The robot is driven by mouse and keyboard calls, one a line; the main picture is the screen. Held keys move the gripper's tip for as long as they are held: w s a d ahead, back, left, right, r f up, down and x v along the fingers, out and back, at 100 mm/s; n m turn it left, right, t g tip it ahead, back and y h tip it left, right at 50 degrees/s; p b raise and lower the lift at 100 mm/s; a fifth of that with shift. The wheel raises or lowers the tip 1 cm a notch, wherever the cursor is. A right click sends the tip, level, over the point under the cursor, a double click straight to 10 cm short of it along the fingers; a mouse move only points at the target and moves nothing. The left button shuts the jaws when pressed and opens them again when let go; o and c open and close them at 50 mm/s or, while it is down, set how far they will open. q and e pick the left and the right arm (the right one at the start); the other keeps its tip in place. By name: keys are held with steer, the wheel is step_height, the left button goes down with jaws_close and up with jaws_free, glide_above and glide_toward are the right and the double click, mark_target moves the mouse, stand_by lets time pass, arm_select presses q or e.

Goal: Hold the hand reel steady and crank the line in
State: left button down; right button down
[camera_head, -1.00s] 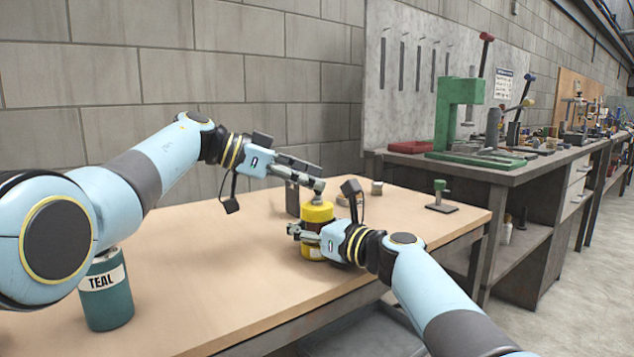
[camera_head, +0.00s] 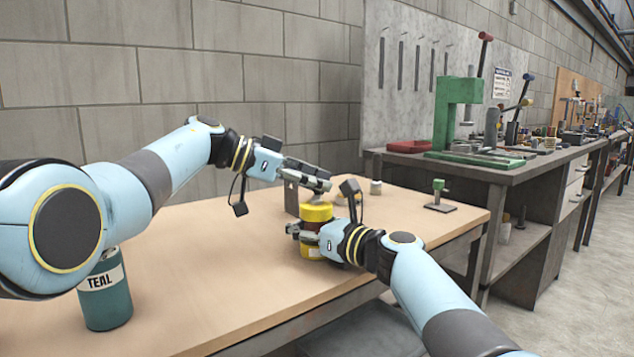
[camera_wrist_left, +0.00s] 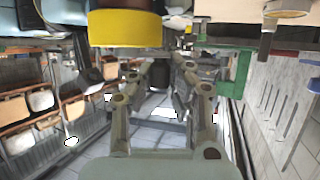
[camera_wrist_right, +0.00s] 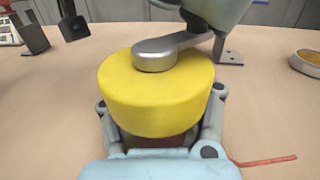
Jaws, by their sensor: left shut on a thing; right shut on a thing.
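The hand reel (camera_head: 317,213) stands upright on the table, with a yellow top and bottom and dark red line between them. In the right wrist view, a grey crank arm (camera_wrist_right: 175,48) lies across its yellow top (camera_wrist_right: 155,95). A red line end (camera_wrist_right: 265,160) runs out over the table. The yellow reel also shows in the left wrist view (camera_wrist_left: 125,28).
A grey metal bracket (camera_head: 291,197) stands just behind the reel. A small green-topped tool (camera_head: 438,196) and a small round weight (camera_head: 376,187) stand to the right. A teal can (camera_head: 105,295) is at the left. The table front (camera_head: 220,310) is clear.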

arm_select(q)
steer(key=shift+w, duration=0.1)
steer(key=shift+w+d+f+m+g, duration=0.1)
steer(key=shift+w+f+m+g, duration=0.05)
steer(key=shift+m+g, duration=0.2)
steer(key=c, duration=2)
jaws_free()
steer(key=shift+c, duration=0.2)
steer(key=o, duration=0.8)
steer(key=v, duration=1.2)
